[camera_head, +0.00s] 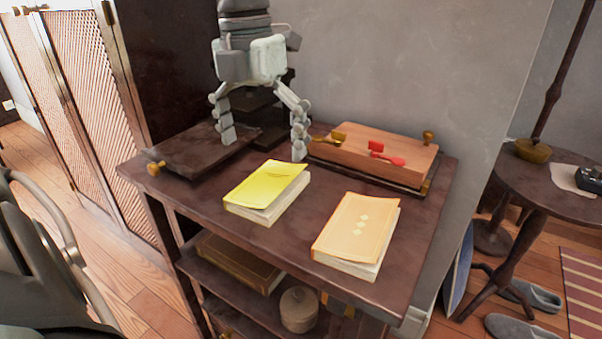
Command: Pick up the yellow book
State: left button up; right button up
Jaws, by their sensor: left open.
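The yellow book (265,187) lies flat on the dark wooden stand (180,190), left of its middle. My left gripper (262,146) hangs down over the back of the stand, behind and above the yellow book. Its two fingers are spread wide with nothing between them. The fingers appear apart from the book, though the exact gap in depth is hard to tell. My right gripper is not in this view.
An orange book (357,232) lies at the front right of the stand. A brown book (240,262) and a round box (299,309) sit on the lower shelf. A round table (545,185) stands right.

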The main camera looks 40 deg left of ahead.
aim_at(267, 186)
pick_arm(q)
jog(key=shift+a+f+y, duration=0.1)
jog(key=shift+a+y, duration=0.2)
jog(key=shift+a, duration=0.05)
jog(key=shift+f, duration=0.35)
jog(key=f, duration=0.5)
jog(key=shift+w+d+f, duration=0.2)
jog(key=shift+w+f, duration=0.05)
jog(key=shift+w, duration=0.05)
jog(key=shift+f+b, duration=0.3)
jog(key=shift+f, duration=0.25)
jog(key=shift+w, duration=0.1)
jog(key=c, duration=1.3)
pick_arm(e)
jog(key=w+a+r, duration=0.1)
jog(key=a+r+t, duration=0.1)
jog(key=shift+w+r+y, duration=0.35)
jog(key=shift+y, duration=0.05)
